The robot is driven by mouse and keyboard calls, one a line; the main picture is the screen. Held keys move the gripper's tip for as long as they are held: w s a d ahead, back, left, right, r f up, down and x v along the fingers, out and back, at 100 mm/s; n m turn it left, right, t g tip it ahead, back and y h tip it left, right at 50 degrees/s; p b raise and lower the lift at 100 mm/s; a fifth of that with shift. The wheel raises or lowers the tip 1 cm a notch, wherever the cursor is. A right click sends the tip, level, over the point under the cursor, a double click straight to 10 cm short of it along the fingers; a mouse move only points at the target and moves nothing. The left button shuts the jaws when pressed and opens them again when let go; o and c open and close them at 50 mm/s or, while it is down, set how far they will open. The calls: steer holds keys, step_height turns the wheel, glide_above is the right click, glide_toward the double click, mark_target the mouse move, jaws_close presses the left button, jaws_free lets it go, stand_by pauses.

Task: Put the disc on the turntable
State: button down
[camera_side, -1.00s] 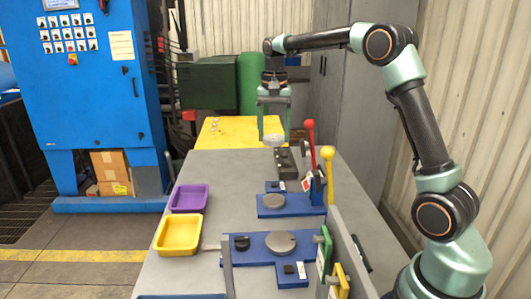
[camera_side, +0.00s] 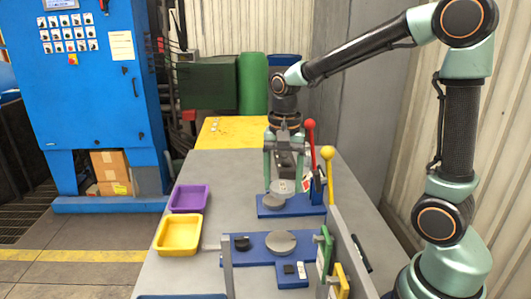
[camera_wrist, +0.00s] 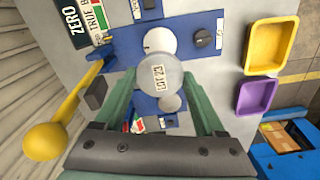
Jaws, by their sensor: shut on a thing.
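My gripper (camera_side: 283,188) is shut on a pale grey disc (camera_side: 284,186), held level between its fingertips. In the wrist view the disc (camera_wrist: 158,76) shows a label reading "LOT 23". The held disc is above the far blue fixture, which carries a round grey plate (camera_side: 272,204); I see a gap between them in neither view clearly. The near blue fixture has a larger round grey plate (camera_side: 281,243), also in the wrist view (camera_wrist: 160,40), beside a black knob (camera_side: 242,243). I cannot tell which plate is the turntable.
A purple tray (camera_side: 189,198) and a yellow tray (camera_side: 178,235) stand at the left. Red (camera_side: 310,125) and yellow (camera_side: 327,153) ball-topped levers rise close to the right of my gripper. Grey table is clear left of the far fixture.

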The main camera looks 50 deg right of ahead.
mark_target(283, 186)
step_height(283, 186, down, 15)
steer(key=shift+r, duration=0.1)
stand_by(0.4)
jaws_free()
step_height(283, 186, up, 11)
steer(key=shift+f, duration=0.1)
steer(key=shift+r, duration=0.9)
steer(key=r+n, duration=0.1)
steer(key=s+a+r+n+t, duration=0.1)
steer(key=r+n, duration=0.1)
steer(key=s+r+n+t, duration=0.1)
steer(key=r, duration=0.1)
steer(key=shift+s+a+n, duration=0.15)
steer(key=shift+s+n, duration=0.1)
steer(key=shift+n, duration=0.15)
steer(key=shift+s+a+r+n+t, duration=0.25)
steer(key=shift+s+r+n+t, duration=0.4)
steer(key=shift+n, duration=0.55)
steer(key=shift+s+a+r+n+t, duration=0.25)
steer(key=shift+s+r+n+t, duration=0.45)
steer(key=shift+n, duration=0.5)
steer(key=shift+s+a+r+n+t, duration=0.25)
steer(key=shift+s+r+n+t, duration=0.45)
steer(key=shift+n, duration=0.5)
steer(key=shift+s+f+g, duration=0.1)
steer(key=shift+g, duration=0.15)
